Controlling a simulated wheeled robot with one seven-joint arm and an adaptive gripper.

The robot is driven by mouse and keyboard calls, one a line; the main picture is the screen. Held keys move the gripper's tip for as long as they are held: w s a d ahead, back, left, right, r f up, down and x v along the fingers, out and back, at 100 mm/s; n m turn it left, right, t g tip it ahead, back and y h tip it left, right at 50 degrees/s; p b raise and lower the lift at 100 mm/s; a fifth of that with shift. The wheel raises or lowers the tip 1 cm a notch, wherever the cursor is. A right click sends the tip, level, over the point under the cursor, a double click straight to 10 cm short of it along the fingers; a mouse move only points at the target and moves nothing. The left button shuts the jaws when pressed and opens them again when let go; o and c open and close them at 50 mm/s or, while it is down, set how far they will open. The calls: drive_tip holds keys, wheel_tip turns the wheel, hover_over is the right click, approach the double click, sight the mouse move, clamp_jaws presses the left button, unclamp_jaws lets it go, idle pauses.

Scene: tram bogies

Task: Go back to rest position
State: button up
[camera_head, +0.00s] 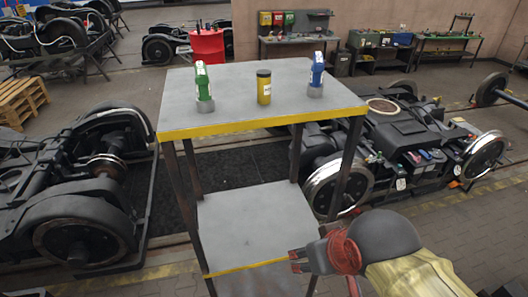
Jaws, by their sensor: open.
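My gripper (297,260) shows at the lower right, in front of the right front leg of a tall grey table. Its red-tipped fingers point left and are apart, with nothing between them. It is below the level of the tabletop and clear of the objects on it. My arm reaches in from the bottom right corner, with a red coiled cable near the wrist.
The grey table (230,115) has a yellow front edge and a lower shelf (250,225). On top stand a green bottle (203,82), a yellow-and-black canister (264,88) and a blue bottle (317,72). Bogies flank it left (85,190) and right (420,130).

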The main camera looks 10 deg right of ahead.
wheel_tip(320, 180, down, 25)
drive_tip(key=b, duration=2.4)
drive_tip(key=shift+c, duration=0.7)
